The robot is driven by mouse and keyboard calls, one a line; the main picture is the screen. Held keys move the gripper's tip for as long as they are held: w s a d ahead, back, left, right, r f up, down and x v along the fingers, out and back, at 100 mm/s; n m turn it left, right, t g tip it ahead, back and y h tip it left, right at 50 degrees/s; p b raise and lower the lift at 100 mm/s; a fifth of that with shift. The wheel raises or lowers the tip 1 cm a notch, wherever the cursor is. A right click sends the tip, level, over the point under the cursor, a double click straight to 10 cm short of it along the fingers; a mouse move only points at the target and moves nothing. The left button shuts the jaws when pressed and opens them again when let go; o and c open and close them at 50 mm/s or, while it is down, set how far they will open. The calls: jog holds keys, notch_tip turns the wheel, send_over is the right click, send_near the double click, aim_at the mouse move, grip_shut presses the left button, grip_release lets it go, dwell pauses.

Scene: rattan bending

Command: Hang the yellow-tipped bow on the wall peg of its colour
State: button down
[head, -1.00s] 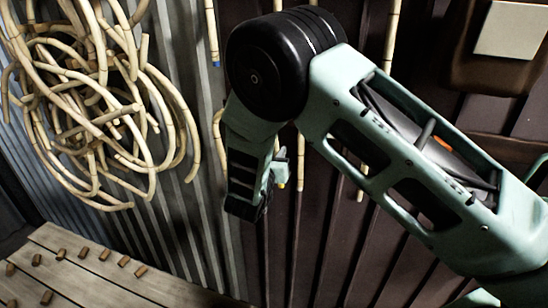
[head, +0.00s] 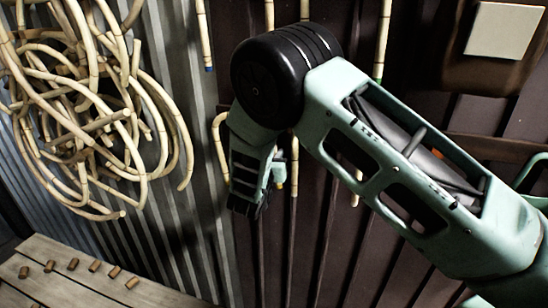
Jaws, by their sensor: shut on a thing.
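My gripper (head: 264,208) hangs below the black wrist joint in the middle of the picture, seen from behind and the side. It is shut, but its fingertips are mostly hidden by its own body. A pale cane with a bent top (head: 219,140) shows just left of it and appears to be the held bow; most of it is hidden behind my gripper and arm. A small orange-yellow spot (head: 281,184) shows at the gripper's right side; I cannot tell whether it is the bow's tip. The yellow wall peg cannot be made out.
Pale canes hang on the dark ribbed wall, one blue-tipped (head: 206,40) and one green-tipped (head: 383,40). A tangled cane bundle (head: 150,95) hangs at the left. A plank table (head: 110,298) with several short wooden pegs is at lower left. A pale plate (head: 505,30) is at upper right.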

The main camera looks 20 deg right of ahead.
dwell(0.3)
jog(key=c, duration=1.3)
grip_release()
jog(key=shift+o, duration=0.2)
jog(key=b+v, duration=0.7)
jog(key=v, duration=1)
jog(key=shift+s, duration=0.15)
jog(key=shift+a, duration=0.1)
jog(key=v, duration=0.9)
